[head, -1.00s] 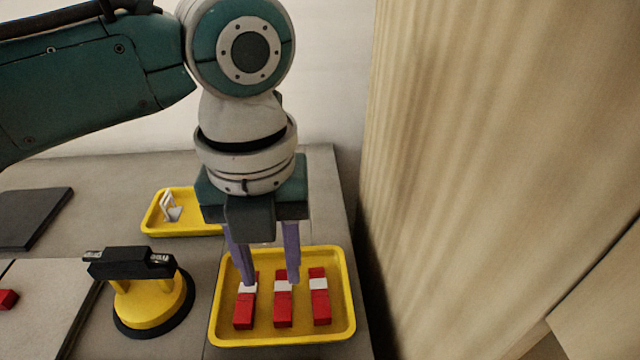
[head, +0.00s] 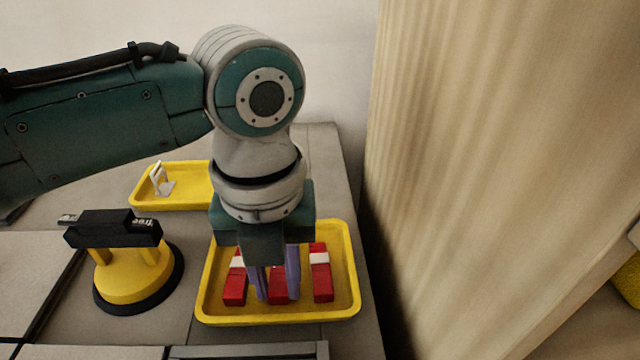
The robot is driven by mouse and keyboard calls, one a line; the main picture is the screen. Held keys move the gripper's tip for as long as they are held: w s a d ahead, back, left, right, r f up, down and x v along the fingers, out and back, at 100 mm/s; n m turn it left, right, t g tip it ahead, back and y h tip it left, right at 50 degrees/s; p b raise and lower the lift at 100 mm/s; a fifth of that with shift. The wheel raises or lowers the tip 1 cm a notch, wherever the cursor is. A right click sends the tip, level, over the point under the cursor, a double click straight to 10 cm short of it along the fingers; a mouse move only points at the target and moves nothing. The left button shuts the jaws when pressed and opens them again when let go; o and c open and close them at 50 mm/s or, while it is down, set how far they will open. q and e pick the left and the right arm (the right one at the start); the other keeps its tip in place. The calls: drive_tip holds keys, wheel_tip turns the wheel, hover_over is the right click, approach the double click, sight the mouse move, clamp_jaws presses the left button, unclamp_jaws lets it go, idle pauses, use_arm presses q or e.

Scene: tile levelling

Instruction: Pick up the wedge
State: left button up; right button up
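Three red wedges with white bands lie in a yellow tray (head: 335,308): a left wedge (head: 234,290), a middle wedge (head: 278,292) and a right wedge (head: 322,284). My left gripper (head: 278,294) points down into the tray. Its two purple fingers stand on either side of the middle wedge, with no clear gap, so it looks shut on it. The gripper hides the upper part of the middle wedge. The wedge appears still at tray level beside the others. My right gripper is not in view.
A yellow and black suction lifter (head: 128,270) stands left of the tray. A second yellow tray (head: 195,194) with a small white piece (head: 162,182) lies behind. A light ribbed panel (head: 480,150) rises at the right.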

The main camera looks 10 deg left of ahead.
use_arm(q)
clamp_jaws()
